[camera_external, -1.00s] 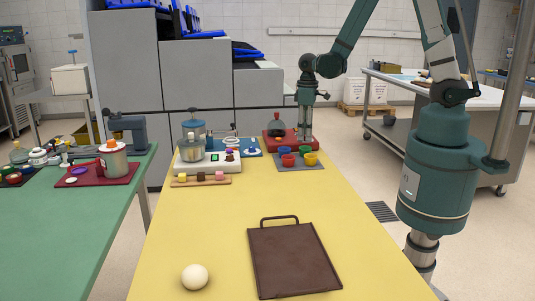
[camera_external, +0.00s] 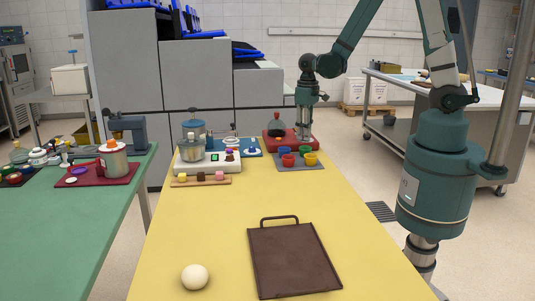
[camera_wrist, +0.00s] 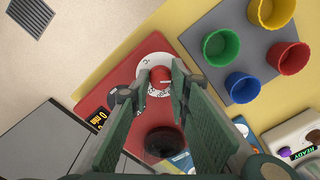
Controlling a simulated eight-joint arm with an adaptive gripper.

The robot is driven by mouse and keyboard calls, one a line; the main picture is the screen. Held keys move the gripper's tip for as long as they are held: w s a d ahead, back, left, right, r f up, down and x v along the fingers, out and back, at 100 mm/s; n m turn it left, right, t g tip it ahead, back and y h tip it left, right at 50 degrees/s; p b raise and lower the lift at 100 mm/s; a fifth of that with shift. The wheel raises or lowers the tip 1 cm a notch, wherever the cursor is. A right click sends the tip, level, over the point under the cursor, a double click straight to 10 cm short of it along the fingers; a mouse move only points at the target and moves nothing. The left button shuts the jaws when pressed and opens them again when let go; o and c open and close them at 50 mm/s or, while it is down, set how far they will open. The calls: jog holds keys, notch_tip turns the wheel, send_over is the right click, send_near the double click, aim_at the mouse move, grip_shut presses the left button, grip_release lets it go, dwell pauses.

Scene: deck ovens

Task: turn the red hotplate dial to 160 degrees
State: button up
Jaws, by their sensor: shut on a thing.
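The red hotplate (camera_external: 291,146) stands at the far end of the yellow table. Its red dial (camera_wrist: 160,75) sits inside a white scale ring (camera_wrist: 149,72) in the wrist view. My gripper (camera_wrist: 160,82) points down over the dial, with one finger on each side, and is shut on it. The fingers cover parts of the ring, so I cannot read the angle. In the external view my gripper (camera_external: 304,135) reaches the hotplate's right part; the dial is hidden there. A dark-filled flask (camera_wrist: 162,142) stands on the plate beside the dial; it also shows in the external view (camera_external: 277,128).
A grey mat (camera_wrist: 258,50) with green, blue, red and yellow cups lies close beside the hotplate. A white device (camera_external: 208,164) and a wooden board with small blocks (camera_external: 201,181) stand to the left. A brown tray (camera_external: 292,262) and a pale ball (camera_external: 194,277) lie nearer the camera.

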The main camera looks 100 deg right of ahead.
jog(key=shift+m+b, duration=0.6)
jog(key=shift+m, duration=1)
jog(key=o, duration=0.9)
jog(key=shift+r, duration=0.1)
jog(key=shift+r, duration=5.9)
